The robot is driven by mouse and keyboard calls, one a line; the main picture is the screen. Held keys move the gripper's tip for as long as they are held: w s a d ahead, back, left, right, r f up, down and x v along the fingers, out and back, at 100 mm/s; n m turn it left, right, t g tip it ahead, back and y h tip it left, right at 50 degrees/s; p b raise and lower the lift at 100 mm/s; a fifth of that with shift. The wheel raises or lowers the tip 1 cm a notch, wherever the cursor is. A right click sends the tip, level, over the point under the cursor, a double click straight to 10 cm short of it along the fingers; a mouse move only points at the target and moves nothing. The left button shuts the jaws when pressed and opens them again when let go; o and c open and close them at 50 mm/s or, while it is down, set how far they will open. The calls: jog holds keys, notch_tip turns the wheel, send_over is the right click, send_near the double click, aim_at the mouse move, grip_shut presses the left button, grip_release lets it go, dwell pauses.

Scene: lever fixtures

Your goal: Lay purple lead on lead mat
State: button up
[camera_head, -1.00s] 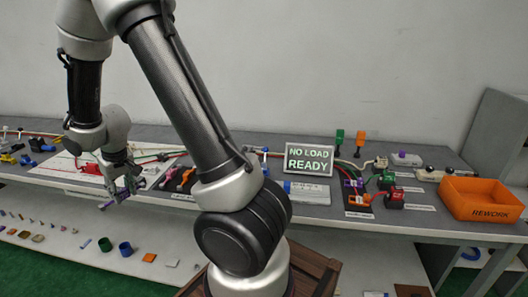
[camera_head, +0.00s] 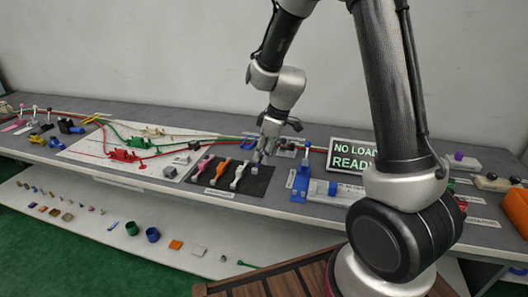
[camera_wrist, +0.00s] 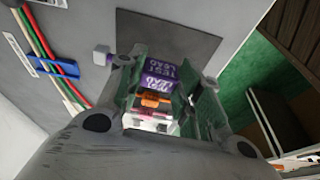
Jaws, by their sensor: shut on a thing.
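The purple lead (camera_wrist: 157,77), a block lettered TEST LEAD, is between my gripper's fingers in the wrist view. In the head view my gripper (camera_head: 266,153) points down over the right end of the dark lead mat (camera_head: 257,187), shut on the lead, of which only a small purple part (camera_head: 256,158) shows. I cannot tell whether the lead touches the mat. A pink lead (camera_head: 203,165), an orange lead (camera_head: 220,168) and a white lead (camera_head: 239,176) lie side by side on the mat to the left. Orange and white parts also show between the fingers in the wrist view.
A blue block (camera_head: 300,183) stands just right of the mat. A white board (camera_head: 110,155) with red and green leads lies to the left. The NO LOAD READY sign (camera_head: 352,155) stands at the right. A lower shelf (camera_head: 100,220) holds several small parts.

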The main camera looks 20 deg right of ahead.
jog(key=shift+a+r+n, duration=0.15)
jog(key=shift+a+n, duration=0.3)
jog(key=shift+n, duration=0.05)
jog(key=shift+s, duration=0.1)
jog(key=shift+f, duration=1.55)
jog(key=shift+f, duration=0.1)
jog(key=shift+f, duration=0.6)
jog(key=shift+f, duration=0.2)
jog(key=shift+f, duration=0.55)
jog(key=shift+f, duration=0.15)
